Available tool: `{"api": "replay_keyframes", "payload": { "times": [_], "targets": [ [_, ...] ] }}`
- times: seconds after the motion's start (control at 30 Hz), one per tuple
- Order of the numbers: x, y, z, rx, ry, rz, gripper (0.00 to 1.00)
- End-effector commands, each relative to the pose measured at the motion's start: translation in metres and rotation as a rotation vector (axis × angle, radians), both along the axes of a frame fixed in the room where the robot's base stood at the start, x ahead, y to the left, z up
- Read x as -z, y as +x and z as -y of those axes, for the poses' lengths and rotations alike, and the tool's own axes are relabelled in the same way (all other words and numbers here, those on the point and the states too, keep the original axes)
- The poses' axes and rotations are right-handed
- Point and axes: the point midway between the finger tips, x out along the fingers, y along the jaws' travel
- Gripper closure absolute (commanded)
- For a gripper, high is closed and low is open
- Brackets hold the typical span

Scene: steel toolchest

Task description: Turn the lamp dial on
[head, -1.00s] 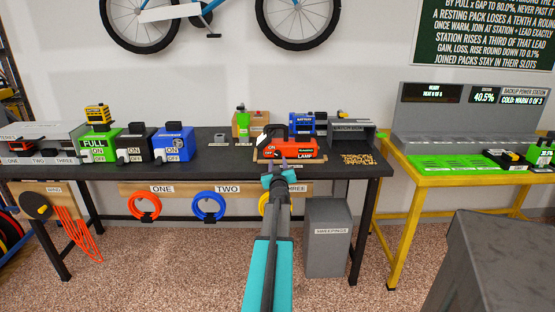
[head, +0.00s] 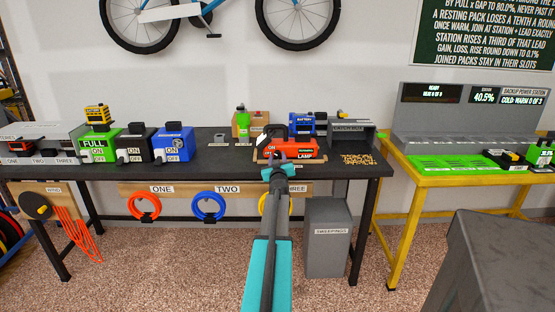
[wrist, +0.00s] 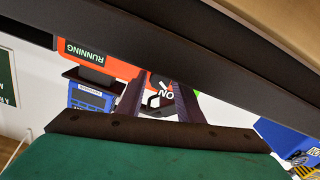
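The lamp (head: 296,150) is an orange-red unit with a dark handle, labelled LAMP, near the front edge of the black workbench. ON lettering shows at its left end. In the wrist view the orange lamp body (wrist: 112,64) carries a green RUNNING label. My gripper (head: 278,156) is at the lamp's front left. In the wrist view, its two dark fingers (wrist: 158,92) stand apart, with a white patch and the ON lettering (wrist: 168,92) between them. A dark bar across the picture hides part of the lamp and fingertips. I cannot tell whether the fingers touch the dial or which way it points.
Green, black and blue ON/OFF boxes (head: 172,145) stand left on the bench (head: 215,163). A blue battery unit (head: 302,122) is behind the lamp, with a grey open bin (head: 352,133) to its right. A yellow-framed table (head: 440,178) stands right. Coloured rings hang below.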

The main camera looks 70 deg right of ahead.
Motion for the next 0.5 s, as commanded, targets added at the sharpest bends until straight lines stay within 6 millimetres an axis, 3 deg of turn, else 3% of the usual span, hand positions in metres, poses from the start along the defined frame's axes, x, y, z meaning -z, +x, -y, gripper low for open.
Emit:
{"api": "replay_keyframes", "payload": {
  "times": [0.07,0.27,0.5],
  "targets": [
    [-0.0001,0.0001,-0.0001,0.000,0.000,0.000,0.67],
    [0.0000,0.0002,-0.0002,0.000,0.000,0.000,0.97],
    [-0.0006,0.0003,-0.0002,0.000,0.005,0.012,0.97]
  ]
}}
